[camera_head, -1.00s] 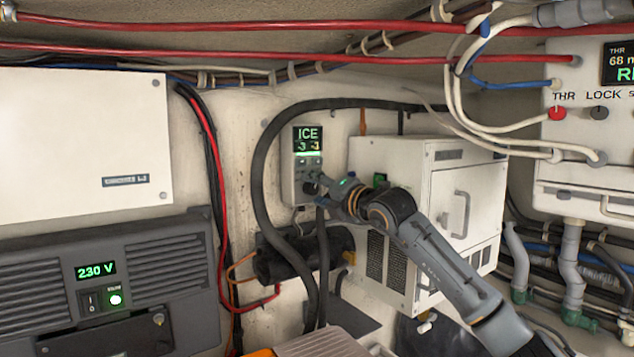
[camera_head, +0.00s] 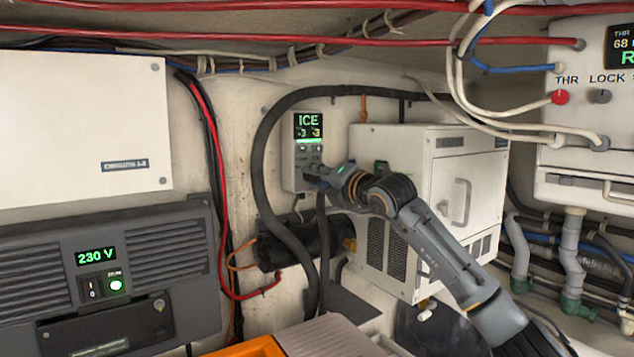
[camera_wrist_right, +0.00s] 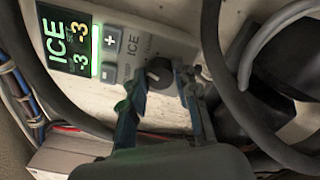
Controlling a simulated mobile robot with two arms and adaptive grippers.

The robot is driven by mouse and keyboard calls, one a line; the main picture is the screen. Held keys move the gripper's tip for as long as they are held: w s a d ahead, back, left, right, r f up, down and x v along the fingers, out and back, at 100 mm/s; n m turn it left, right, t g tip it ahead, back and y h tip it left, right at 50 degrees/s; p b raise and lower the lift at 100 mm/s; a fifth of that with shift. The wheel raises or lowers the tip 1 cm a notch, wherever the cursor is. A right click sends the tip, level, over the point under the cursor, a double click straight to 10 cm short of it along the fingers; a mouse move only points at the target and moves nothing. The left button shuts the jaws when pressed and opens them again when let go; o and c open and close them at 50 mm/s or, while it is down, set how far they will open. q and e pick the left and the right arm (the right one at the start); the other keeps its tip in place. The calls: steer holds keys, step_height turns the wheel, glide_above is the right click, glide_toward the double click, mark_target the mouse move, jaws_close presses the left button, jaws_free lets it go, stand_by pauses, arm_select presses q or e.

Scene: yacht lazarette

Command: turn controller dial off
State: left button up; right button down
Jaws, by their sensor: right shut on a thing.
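The controller (camera_head: 301,152) is a narrow pale box on the back wall. Its lit screen reads "ICE" with "-3" twice, above plus and minus buttons. In the right wrist view the controller (camera_wrist_right: 125,45) appears turned on its side. Its round dark dial (camera_wrist_right: 158,71) has a light pointer mark. My right gripper (camera_wrist_right: 163,86) has one finger on each side of the dial and is shut on it. In the head view the right gripper (camera_head: 314,175) is at the controller's lower part and hides the dial. My left gripper is not in view.
A thick black hose (camera_head: 262,165) loops around the controller. A white cabinet (camera_head: 464,185) stands just right of it, close to my right arm. A grey "230 V" unit (camera_head: 150,245) sits lower left. Red cables (camera_head: 300,47) cross above.

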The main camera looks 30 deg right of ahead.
steer(key=n+b, duration=0.3)
steer(key=shift+f, duration=0.25)
steer(key=n+b, duration=0.1)
steer(key=n, duration=0.2)
steer(key=shift+r+n+b, duration=0.1)
steer(key=shift+n+b, duration=0.2)
steer(key=shift+n, duration=0.1)
steer(key=n+b, duration=0.1)
steer(key=n, duration=0.3)
steer(key=shift+n, duration=0.3)
steer(key=n, duration=0.5)
steer(key=shift+r, duration=0.1)
steer(key=shift+n, duration=0.4)
steer(key=c, duration=1)
jaws_free()
